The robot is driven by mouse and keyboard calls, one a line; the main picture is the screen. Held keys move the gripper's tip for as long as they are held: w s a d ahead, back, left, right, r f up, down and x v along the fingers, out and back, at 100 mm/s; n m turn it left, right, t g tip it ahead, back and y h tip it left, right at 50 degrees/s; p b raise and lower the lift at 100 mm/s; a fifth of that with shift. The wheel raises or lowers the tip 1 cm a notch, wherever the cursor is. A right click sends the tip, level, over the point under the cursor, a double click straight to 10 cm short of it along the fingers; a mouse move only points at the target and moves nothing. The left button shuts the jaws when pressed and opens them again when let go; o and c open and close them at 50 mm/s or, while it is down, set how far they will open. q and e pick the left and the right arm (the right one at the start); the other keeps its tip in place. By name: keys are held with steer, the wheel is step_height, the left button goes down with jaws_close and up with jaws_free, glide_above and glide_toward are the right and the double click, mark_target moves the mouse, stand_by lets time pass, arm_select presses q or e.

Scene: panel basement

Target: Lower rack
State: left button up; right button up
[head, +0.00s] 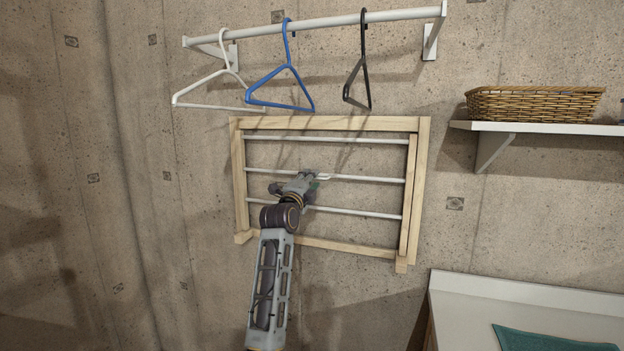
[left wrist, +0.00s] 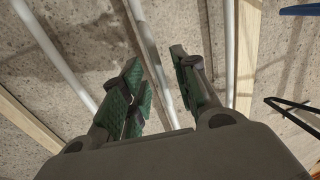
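The rack is a pale wooden frame (head: 424,165) with several white horizontal bars, flat or nearly flat against the concrete wall in the head view. My left gripper (head: 318,178) is at the rack's middle bar (head: 370,179), near the centre of the frame. In the left wrist view the green-padded fingers (left wrist: 160,75) are apart, and a white bar (left wrist: 147,40) runs through the gap between them as seen from there. I cannot tell whether the pads touch the bar. My forearm hides part of the lower bar and bottom rail. My right gripper is not in view.
A wall rail (head: 330,24) above the rack holds a white hanger (head: 205,85), a blue hanger (head: 280,85) and a black hanger (head: 360,80). A wicker basket (head: 535,103) sits on a shelf (head: 560,128) at right. A white counter (head: 470,310) with a teal cloth (head: 550,340) is lower right.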

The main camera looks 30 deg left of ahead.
arm_select(q)
steer(key=shift+x, duration=1.15)
jaws_close()
